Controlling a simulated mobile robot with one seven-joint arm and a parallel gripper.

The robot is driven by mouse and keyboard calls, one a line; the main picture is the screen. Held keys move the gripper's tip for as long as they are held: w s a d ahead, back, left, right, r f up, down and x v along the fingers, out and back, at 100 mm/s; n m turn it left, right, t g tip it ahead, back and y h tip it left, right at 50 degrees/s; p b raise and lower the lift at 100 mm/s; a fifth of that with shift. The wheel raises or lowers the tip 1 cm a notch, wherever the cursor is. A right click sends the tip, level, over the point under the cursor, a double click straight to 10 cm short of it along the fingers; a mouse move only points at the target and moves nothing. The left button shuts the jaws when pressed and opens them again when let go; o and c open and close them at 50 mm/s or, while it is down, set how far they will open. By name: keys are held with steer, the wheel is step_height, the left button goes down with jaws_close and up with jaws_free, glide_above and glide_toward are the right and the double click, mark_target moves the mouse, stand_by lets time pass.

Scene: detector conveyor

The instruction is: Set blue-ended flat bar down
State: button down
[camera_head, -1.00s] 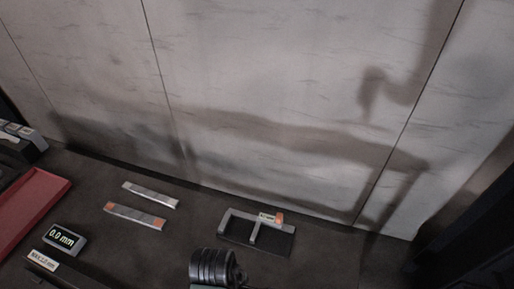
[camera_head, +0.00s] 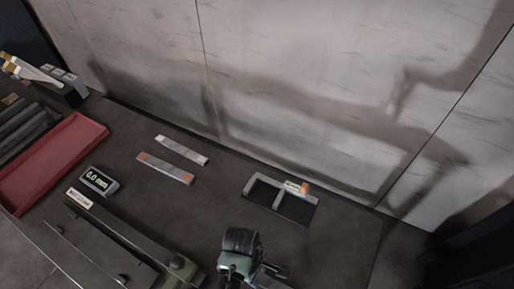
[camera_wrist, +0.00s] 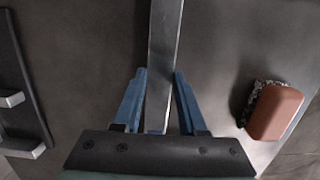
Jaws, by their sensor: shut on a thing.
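The flat bar (camera_wrist: 165,48) is a long, narrow grey metal strip running up and away between my gripper's fingers in the wrist view. A bluish patch shows at its near end, by the gripper body. My gripper (camera_wrist: 159,76) has two blue fingers, one on each side of the bar, and is shut on it. In the head view my wrist is at the bottom centre, above the dark table; the held bar is hard to make out there. I cannot tell whether the bar touches the table.
A divided black tray (camera_head: 261,206) is near the wall. A red tray (camera_head: 97,127) and a "0.0 mm" display (camera_head: 98,180) are left. A reddish-brown block (camera_wrist: 274,112) is right of my gripper.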

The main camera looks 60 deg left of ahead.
steer(key=shift+w, duration=0.1)
steer(key=shift+c, duration=2.3)
jaws_free()
steer(key=shift+f, duration=0.1)
